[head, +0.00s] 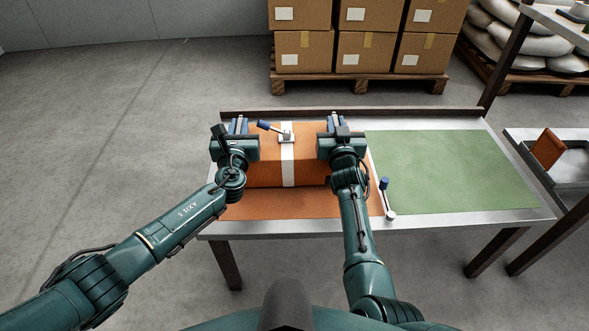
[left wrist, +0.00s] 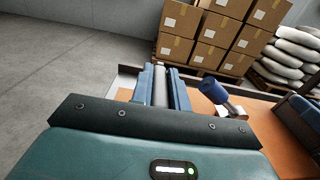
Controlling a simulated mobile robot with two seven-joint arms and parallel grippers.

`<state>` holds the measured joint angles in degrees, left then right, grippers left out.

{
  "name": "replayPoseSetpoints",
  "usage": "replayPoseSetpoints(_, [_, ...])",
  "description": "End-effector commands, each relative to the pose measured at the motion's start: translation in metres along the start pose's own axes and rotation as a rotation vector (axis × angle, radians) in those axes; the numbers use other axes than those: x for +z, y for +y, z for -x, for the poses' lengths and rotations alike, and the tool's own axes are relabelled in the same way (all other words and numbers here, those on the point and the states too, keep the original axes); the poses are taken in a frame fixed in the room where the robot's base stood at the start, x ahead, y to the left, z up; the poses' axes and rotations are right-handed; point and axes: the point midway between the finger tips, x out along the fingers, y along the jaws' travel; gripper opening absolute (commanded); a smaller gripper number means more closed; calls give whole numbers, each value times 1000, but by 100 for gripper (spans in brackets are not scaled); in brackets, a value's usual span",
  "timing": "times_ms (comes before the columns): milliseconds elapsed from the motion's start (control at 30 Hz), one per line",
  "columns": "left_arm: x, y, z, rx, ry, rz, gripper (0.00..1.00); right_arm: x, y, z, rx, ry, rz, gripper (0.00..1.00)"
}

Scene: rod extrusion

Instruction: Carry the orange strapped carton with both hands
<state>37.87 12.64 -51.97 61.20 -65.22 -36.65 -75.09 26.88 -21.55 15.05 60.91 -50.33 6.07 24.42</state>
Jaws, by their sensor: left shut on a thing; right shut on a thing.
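The orange carton (head: 262,165) with a white strap (head: 288,170) is over the orange mat (head: 270,205) at the left of the table; I cannot tell whether it rests there or is slightly raised. My left gripper (head: 239,126) is at its left end. In the left wrist view its blue fingers close on a grey bar (left wrist: 160,88), apparently a carton handle. My right gripper (head: 335,124) is shut at the carton's right end; its grip is mostly hidden by the wrist. A blue-handled lever (head: 268,127) on a white base sits on top of the carton.
A green mat (head: 450,168) on the table's right side is clear. Another blue-handled lever (head: 385,193) stands near the front edge between the mats. A raised lip (head: 410,113) runs along the back. A grey tray (head: 565,165) with a brown item is at far right.

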Motion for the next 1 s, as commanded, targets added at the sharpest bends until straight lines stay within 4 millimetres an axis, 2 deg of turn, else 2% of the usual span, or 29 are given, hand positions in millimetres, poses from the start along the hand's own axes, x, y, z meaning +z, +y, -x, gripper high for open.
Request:
replayPoseSetpoints(167, [-9,4,-1,11,-3,-6,0,11,1,0,4,-2,-8,0])
replayPoseSetpoints(200, [-9,4,-1,10,-3,-5,19,12,2,1,3,-4,-6,19])
replayPoseSetpoints(433, [-7,2,-1,6,-5,-1,38,11,1,0,1,-3,-1,38])
replayPoseSetpoints(867, [-6,0,-1,2,-6,1,38,10,1,0,0,-1,1,38])
replayPoseSetpoints(1000, [-8,0,4,2,-4,2,38,10,1,0,0,-1,2,38])
